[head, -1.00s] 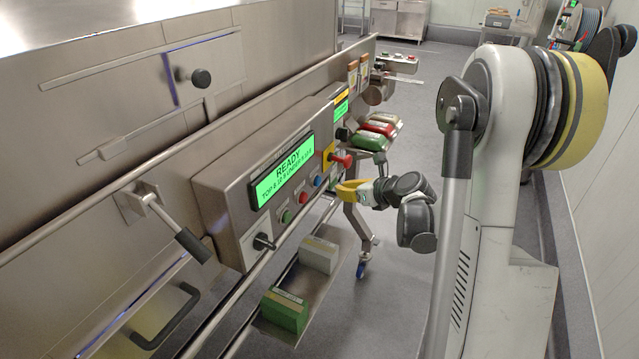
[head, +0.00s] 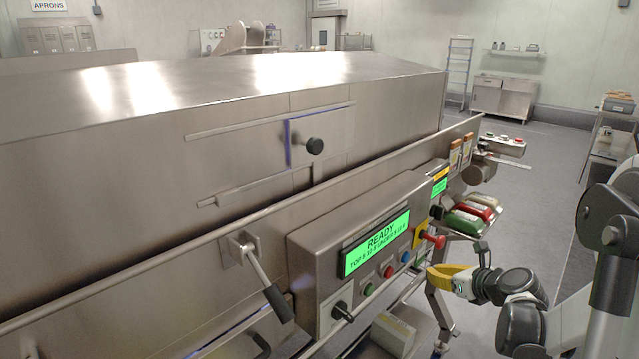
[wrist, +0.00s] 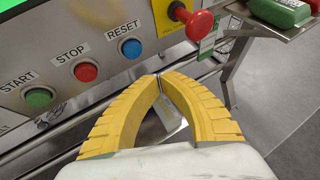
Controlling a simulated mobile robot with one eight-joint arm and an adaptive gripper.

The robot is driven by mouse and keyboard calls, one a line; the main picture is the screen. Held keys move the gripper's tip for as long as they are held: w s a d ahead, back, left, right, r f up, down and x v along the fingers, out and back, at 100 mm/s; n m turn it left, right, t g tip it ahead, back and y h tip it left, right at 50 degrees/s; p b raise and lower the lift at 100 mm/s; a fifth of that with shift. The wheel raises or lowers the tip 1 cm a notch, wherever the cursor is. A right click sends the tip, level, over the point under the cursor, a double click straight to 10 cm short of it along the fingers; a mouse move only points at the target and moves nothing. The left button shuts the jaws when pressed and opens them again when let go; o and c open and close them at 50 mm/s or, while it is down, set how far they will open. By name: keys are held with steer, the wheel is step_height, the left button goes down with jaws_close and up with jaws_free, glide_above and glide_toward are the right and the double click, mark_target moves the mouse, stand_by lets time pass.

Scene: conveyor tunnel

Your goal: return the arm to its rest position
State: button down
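My gripper (head: 432,271) has yellow fingers and is held in front of the control panel (head: 372,245), just below the red mushroom knob (head: 433,239). In the wrist view the two fingertips of my gripper (wrist: 159,77) meet and nothing shows between them. They point at the panel's lower edge, below and to the right of the blue RESET button (wrist: 131,48). My grey and white arm reaches in from the right, bent at the elbow.
The long steel tunnel housing (head: 150,150) fills the left. A black-handled lever (head: 268,285) sticks out from its side. A shelf with red and green packs (head: 465,220) stands past the panel. Open floor (head: 540,160) lies at the back right.

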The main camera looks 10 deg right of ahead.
steer(key=s+a+r+n+g, duration=0.2)
steer(key=s+a+r+n, duration=0.25)
steer(key=a+n, duration=0.25)
steer(key=s+a+r+n+g, duration=0.1)
steer(key=s+a+r+n, duration=0.2)
steer(key=s+a+n, duration=0.35)
steer(key=s+a+r+n+g+h, duration=0.1)
steer(key=s+a+n+h, duration=0.2)
steer(key=s+n, duration=1.2)
steer(key=a+n, duration=0.3)
steer(key=n, duration=0.1)
steer(key=shift+r+n, duration=0.1)
steer(key=shift+n, duration=0.15)
